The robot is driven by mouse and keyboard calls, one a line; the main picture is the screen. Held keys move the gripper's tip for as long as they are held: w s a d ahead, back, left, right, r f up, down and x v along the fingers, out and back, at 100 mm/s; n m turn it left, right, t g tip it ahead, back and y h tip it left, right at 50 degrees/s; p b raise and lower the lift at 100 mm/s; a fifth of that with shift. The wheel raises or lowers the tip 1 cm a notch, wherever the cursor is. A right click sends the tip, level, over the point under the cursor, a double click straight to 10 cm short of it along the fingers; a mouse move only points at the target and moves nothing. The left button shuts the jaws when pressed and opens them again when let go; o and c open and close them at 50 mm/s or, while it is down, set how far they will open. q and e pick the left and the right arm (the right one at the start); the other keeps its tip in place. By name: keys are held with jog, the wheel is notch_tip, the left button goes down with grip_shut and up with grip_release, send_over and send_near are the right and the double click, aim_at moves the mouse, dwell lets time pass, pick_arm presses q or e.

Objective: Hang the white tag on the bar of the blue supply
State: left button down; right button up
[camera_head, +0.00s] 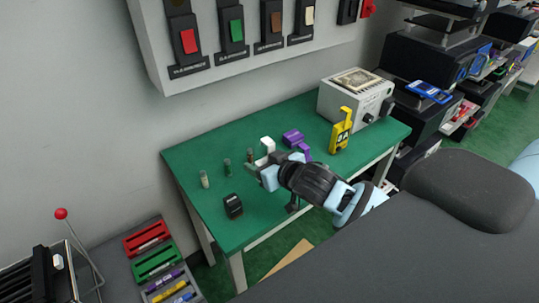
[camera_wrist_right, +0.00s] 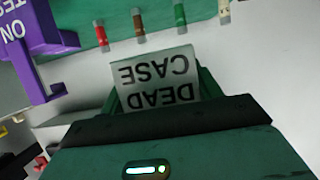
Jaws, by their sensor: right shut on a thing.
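My right gripper (camera_head: 267,165) is above the green table and shut on the white tag (camera_head: 267,145). In the right wrist view the tag (camera_wrist_right: 155,80) reads "DEAD CASE" upside down and sits between the fingers (camera_wrist_right: 155,92). Its lower part is hidden by the gripper. In the head view most of the tag is small and partly covered by the gripper. I cannot pick out a blue supply with its bar for sure; small blue patches show on the dark units at the right. My left gripper is not in view.
A purple tag (camera_head: 293,138) and a yellow tag (camera_head: 341,130) stand on the green table (camera_head: 225,150). Small vials, a black block (camera_head: 233,206) and a grey instrument (camera_head: 350,97) are there too. Coloured switches (camera_head: 237,31) line the wall panel. Dark stacked units (camera_head: 415,75) stand right.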

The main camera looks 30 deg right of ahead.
jog(key=s+a+f, duration=0.1)
jog(key=s+a, duration=0.1)
jog(key=s, duration=0.1)
jog(key=s+a+f, duration=0.1)
jog(key=s+a, duration=0.1)
jog(key=shift+f, duration=0.3)
jog(key=s+a+m+h, duration=0.1)
jog(key=s+a, duration=0.2)
jog(key=s, duration=0.4)
jog(key=shift+s+f, duration=0.2)
jog(key=shift+s, duration=0.1)
jog(key=shift+d, duration=0.1)
